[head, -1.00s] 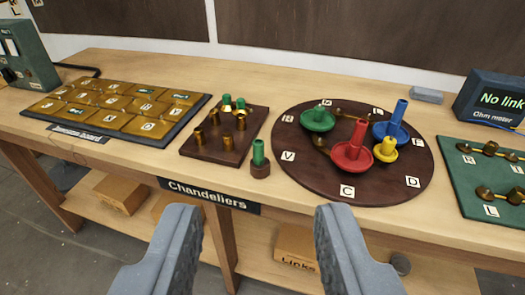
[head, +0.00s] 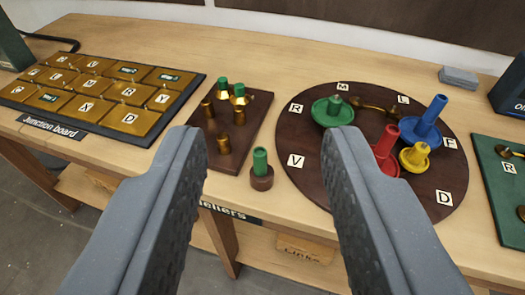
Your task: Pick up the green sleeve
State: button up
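A green sleeve (head: 260,161) stands upright in a small round brown base (head: 261,178) on the table's front part, between the brown peg board and the round board. My gripper (head: 258,145) is open and empty. Its two grey fingers stand to either side of the sleeve in the picture, nearer the camera and apart from it. Other green pieces show too: two green-topped brass pegs (head: 239,90) on the brown board (head: 248,126), and a green cup with a stem (head: 333,111) on the round board.
The round brown board (head: 313,178) at right holds red (head: 386,148), blue (head: 425,122) and yellow (head: 415,156) cups. The junction board (head: 93,95) lies at left. A grey block (head: 458,77) sits at the back right. The table's back middle (head: 300,50) is clear.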

jog(key=shift+o, duration=1.3)
jog(key=shift+w+a, duration=0.15)
jog(key=w+a+f+m+t+y+p, duration=0.1)
jog(key=w+a+f+p, duration=0.35)
jog(key=w, duration=0.45)
jog(key=w+a+f+m+t+y+p, duration=0.1)
jog(key=w+a+f+m+p, duration=0.15)
jog(key=w+a, duration=0.5)
jog(key=m+g+h+p, duration=0.2)
jog(key=m+h+p, duration=0.1)
jog(key=h+p, duration=0.75)
send_near(266, 151)
jog(key=shift+h, duration=0.65)
jog(key=w+b, duration=0.1)
jog(key=w+d+f, duration=0.1)
jog(key=w, duration=0.1)
jog(key=w+d+f+b, duration=0.1)
jog(key=w, duration=0.1)
jog(key=shift+d+b, duration=0.25)
jog(key=shift+b, duration=0.05)
jog(key=shift+w+a+f+b+x, duration=0.1)
jog(key=shift+b+x, duration=0.15)
jog(key=shift+x, duration=0.75)
jog(key=shift+w+a+f+b+x, duration=0.1)
jog(key=shift+a+b+x, duration=0.1)
jog(key=shift+x, duration=0.75)
jog(key=shift+w+a+f+b+x, duration=0.1)
jog(key=shift+b+x, duration=0.15)
jog(key=shift+x, duration=0.75)
jog(key=c, duration=1)
